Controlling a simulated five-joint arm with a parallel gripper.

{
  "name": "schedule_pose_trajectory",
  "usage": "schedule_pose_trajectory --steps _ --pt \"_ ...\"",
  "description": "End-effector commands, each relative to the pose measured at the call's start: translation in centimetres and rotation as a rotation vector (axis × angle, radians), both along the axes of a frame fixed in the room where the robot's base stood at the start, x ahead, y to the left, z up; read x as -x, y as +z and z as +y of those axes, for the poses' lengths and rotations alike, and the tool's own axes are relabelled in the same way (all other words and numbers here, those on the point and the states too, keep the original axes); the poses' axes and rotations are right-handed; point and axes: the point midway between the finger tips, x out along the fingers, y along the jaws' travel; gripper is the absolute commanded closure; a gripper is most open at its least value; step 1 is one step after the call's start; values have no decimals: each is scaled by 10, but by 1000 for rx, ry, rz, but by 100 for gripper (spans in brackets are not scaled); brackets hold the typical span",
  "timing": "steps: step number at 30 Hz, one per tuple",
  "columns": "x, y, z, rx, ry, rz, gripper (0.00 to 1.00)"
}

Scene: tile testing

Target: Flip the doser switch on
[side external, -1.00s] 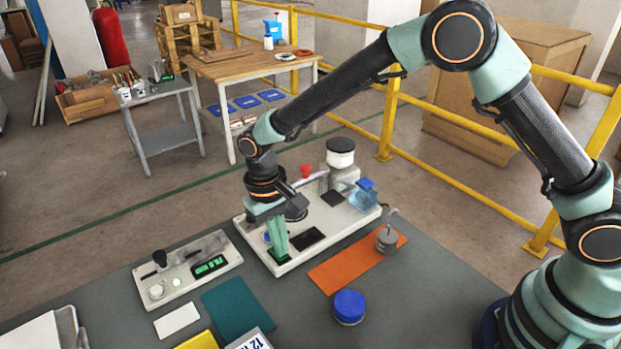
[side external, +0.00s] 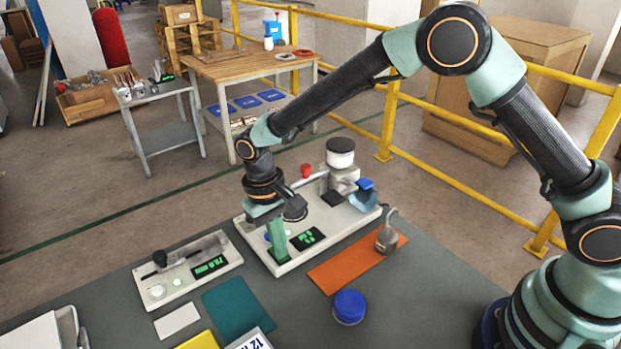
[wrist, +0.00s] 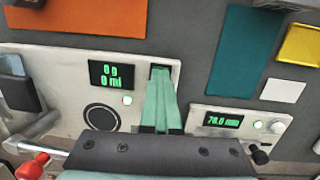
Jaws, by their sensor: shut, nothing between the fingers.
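The doser (side external: 262,215) is a white base unit on the bench; it also shows in the wrist view (wrist: 60,60). Its display (side external: 307,238) is lit green, reading zeros and "ml" in the wrist view (wrist: 112,75). A small lamp (wrist: 127,100) below it glows pale green. The doser switch (wrist: 160,69) is a dark rocker beside the display, mostly hidden by my fingertips. My gripper (side external: 279,255) is shut and empty, pointing down at the switch; its green fingers also fill the middle of the wrist view (wrist: 161,80). I cannot tell whether they touch it.
A second white unit with a lit display (side external: 210,266) lies left of the doser. An orange mat (side external: 340,269) with a metal weight (side external: 386,240) lies right. A blue round container (side external: 349,307), a teal tile (side external: 237,310) and a white tile (side external: 177,319) are nearer the front.

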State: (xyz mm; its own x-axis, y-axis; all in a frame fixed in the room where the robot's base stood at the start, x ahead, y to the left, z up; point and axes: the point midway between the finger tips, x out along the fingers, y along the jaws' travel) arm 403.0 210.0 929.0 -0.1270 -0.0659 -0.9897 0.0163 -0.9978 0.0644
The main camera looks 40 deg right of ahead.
Motion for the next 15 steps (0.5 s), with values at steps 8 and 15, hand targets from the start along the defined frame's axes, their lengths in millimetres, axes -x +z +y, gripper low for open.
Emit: schedule_pose_trajectory --steps 8,15 --pt "-3 11 -2 -7 -8 -14 100" --pt "8 64 0 -3 -1 -8 100"
